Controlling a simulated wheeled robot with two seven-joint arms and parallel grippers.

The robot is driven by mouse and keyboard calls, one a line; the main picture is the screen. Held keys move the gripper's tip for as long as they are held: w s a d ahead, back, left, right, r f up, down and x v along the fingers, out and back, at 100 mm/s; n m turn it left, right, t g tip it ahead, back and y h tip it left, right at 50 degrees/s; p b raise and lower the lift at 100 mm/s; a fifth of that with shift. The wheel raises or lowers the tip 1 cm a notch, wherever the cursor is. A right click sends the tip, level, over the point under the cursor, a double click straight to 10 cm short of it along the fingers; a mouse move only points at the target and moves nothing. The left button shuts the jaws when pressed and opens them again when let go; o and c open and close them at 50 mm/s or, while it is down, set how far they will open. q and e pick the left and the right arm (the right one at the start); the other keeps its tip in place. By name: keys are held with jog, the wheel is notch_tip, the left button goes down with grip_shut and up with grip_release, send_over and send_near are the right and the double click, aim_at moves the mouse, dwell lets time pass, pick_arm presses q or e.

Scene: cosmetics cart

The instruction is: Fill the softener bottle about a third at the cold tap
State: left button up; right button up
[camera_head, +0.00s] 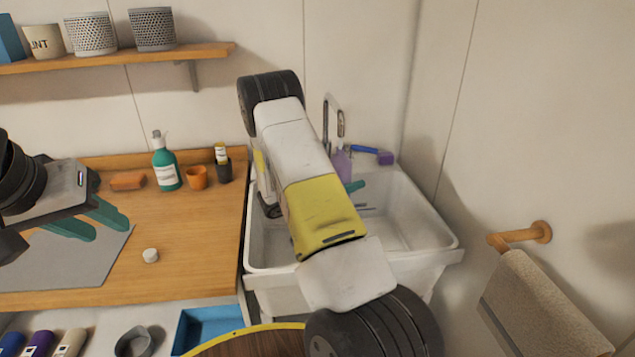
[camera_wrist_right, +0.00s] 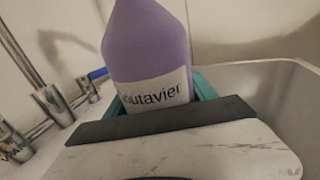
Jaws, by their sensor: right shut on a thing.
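The softener bottle is purple with a white label; it shows large in the right wrist view (camera_wrist_right: 150,50) and partly behind my arm in the head view (camera_head: 342,163). My right gripper (camera_wrist_right: 160,98) is shut on it, with teal fingers on both sides. The bottle is over the sink (camera_head: 408,225), close to the chrome tap (camera_head: 340,122). Its mouth is out of the wrist view, and no water stream is visible. Chrome tap parts (camera_wrist_right: 48,100) stand left of the bottle in the wrist view. My left gripper (camera_head: 106,230) is open and empty over the grey mat.
A small white cap (camera_head: 150,255) lies on the wooden counter (camera_head: 195,250). A towel (camera_head: 535,305) hangs at right.

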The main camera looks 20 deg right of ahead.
jog(key=s+a+r, duration=0.4)
jog(key=s+r, duration=0.2)
jog(key=s, duration=0.2)
dwell(0.9)
jog(key=shift+s, duration=0.15)
dwell(0.5)
